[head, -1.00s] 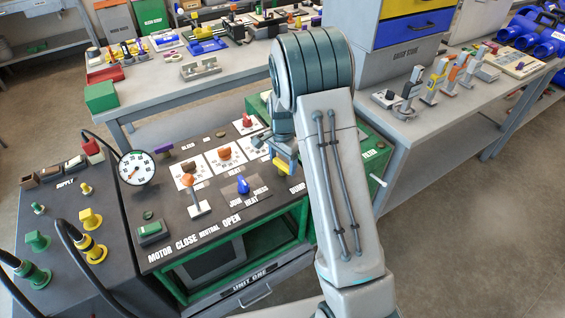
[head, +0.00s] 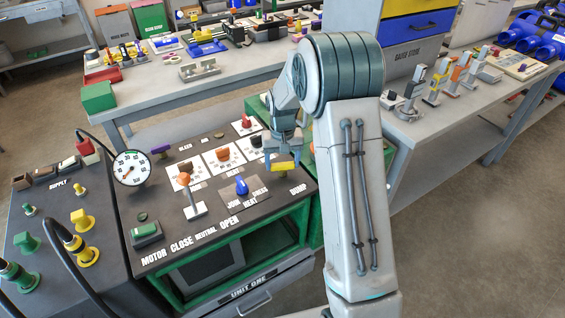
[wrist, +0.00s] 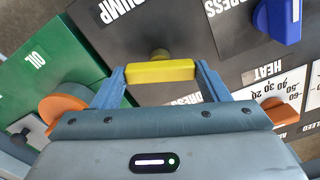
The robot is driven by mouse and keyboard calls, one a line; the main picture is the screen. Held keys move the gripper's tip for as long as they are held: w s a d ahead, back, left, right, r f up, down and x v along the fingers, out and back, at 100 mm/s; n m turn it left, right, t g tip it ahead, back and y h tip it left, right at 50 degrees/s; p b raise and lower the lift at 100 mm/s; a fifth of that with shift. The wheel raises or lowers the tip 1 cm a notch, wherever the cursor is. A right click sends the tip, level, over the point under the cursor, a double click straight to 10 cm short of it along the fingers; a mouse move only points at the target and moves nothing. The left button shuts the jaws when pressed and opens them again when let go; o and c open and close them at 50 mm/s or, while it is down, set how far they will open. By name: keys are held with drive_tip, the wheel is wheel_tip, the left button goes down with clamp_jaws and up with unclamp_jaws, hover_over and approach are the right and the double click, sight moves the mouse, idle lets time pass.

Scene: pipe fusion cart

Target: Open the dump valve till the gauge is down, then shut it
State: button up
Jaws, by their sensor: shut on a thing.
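The dump valve's yellow bar handle (wrist: 160,71) lies crosswise between my gripper's fingertips (wrist: 160,78) in the wrist view, beside the DUMP lettering. My gripper is shut on the handle's two ends. In the head view the handle (head: 283,168) sits at the right of the dark panel, with my gripper (head: 281,160) over it. The round white gauge (head: 131,168) stands at the panel's left side. Its needle is too small to read surely.
A blue knob (head: 242,187) and an orange-topped lever (head: 185,182) stand left of the dump handle. An orange knob (wrist: 62,108) on a green box marked OIL lies close beside my gripper. Black hoses (head: 75,262) arch at the left.

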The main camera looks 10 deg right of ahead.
sight(282, 164)
drive_tip(key=shift+n, duration=2.2)
drive_tip(key=o, duration=1)
wheel_tip(282, 164, up, 14)
drive_tip(key=shift+f+b, duration=0.1)
drive_tip(key=shift+b, duration=0.2)
